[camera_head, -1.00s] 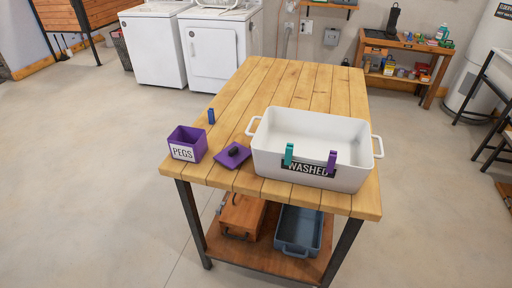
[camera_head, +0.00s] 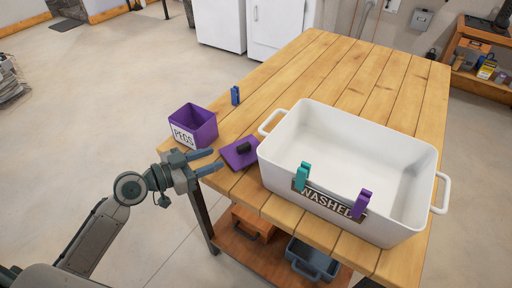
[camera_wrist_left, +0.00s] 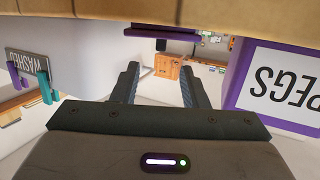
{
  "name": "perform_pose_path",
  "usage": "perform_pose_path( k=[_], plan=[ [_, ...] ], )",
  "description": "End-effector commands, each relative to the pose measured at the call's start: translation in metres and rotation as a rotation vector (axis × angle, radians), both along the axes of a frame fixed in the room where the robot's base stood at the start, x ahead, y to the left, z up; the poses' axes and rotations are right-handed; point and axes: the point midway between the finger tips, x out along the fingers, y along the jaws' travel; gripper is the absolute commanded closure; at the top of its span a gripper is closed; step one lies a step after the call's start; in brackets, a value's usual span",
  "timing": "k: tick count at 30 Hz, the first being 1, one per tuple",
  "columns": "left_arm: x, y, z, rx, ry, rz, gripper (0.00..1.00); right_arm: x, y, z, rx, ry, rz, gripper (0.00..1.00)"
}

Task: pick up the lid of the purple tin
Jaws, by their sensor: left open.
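The purple lid (camera_head: 236,156) with a dark knob lies flat on the wooden table between the purple tin (camera_head: 204,124) labelled PEGS and the white tub. The tin stands open at the table's front left corner. My left gripper (camera_head: 217,160) is open and empty at the front table edge, just left of the lid and apart from it. In the left wrist view the open fingers (camera_wrist_left: 160,78) point toward a purple strip at the top centre, probably the lid (camera_wrist_left: 160,33). The tin's label (camera_wrist_left: 280,80) shows at the right there. My right gripper is not in view.
A white tub (camera_head: 400,228) marked WASHED stands right of the lid, with a teal peg (camera_head: 302,176) and a purple peg (camera_head: 361,203) on its front wall. A blue peg (camera_head: 235,96) stands behind the tin. The table (camera_head: 300,70) is clear at the back.

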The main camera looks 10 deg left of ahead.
Motion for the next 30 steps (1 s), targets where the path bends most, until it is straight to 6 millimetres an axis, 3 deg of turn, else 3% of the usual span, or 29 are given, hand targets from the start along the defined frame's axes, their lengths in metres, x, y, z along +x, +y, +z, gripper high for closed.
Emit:
perform_pose_path(
  k=[12,20,30],
  plan=[
    [0.033,-0.029,-0.005,-0.005,0.002,0.003,0.60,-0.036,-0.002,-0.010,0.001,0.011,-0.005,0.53],
    [0.041,-0.037,-0.006,-0.004,0.002,0.002,0.60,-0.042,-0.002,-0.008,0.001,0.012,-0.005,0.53],
    [0.071,-0.064,-0.012,-0.005,0.003,0.003,0.60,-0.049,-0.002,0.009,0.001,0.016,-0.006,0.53]
  ],
)
